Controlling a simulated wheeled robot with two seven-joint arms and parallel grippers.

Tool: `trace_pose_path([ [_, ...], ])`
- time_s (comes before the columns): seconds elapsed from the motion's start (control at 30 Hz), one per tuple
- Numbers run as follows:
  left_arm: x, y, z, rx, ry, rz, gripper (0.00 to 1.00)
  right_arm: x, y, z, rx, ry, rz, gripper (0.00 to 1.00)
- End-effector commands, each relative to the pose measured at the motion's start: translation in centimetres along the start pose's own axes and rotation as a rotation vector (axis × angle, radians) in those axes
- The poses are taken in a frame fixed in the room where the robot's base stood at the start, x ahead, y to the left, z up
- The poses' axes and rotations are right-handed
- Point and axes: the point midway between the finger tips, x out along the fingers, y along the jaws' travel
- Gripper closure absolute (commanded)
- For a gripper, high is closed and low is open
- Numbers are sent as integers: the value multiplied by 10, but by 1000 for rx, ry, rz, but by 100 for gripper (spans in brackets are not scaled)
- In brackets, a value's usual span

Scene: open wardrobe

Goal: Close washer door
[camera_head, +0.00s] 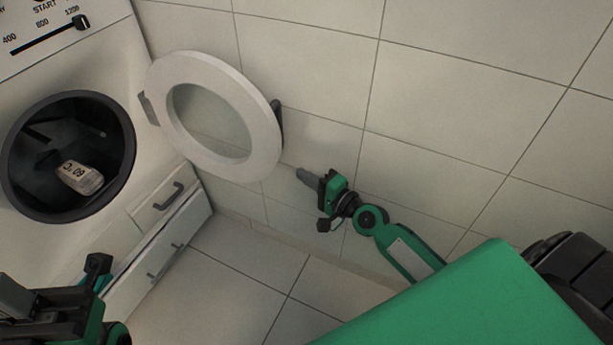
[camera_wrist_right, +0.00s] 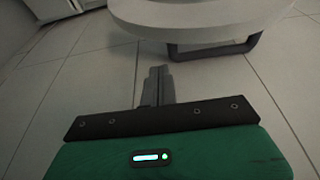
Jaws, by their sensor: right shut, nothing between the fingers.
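The washer (camera_head: 135,95) stands at the left in the head view. Its round white door (camera_head: 262,120) with a clear centre is swung wide open to the right on its hinge. A dark handle (camera_head: 277,117) shows at the door's right edge; it also shows in the right wrist view (camera_wrist_right: 215,50). My right gripper (camera_head: 301,173) is shut and empty, a little below and right of the door, apart from it. In the wrist view its closed fingers (camera_wrist_right: 158,72) point toward the door's edge. My left gripper (camera_head: 15,295) is at the lower left; its fingers are not clear.
The open drum (camera_head: 120,150) holds a pale labelled item (camera_head: 80,178). Drawers (camera_head: 160,205) with dark handles sit below the washer. A tiled wall (camera_head: 440,100) stands close behind the door and my right arm. Floor (camera_head: 240,270) in the middle is clear.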

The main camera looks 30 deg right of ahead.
Motion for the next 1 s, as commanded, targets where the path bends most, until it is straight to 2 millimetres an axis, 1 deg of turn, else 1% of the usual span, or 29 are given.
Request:
trace_pose_path([
  [0.03,0,0,0,0,-3,0,100,10,-2,0,1,1,-3,100],
  [0.2,-1,0,1,0,-3,0,100,39,-1,0,1,1,-3,100],
  [0.4,-1,0,0,0,1,1,100,66,1,0,0,1,-1,100],
  [0.6,0,0,0,1,6,1,100,77,1,0,0,0,2,100],
  [1.0,2,0,0,1,9,1,100,78,1,0,-1,0,2,100],
])
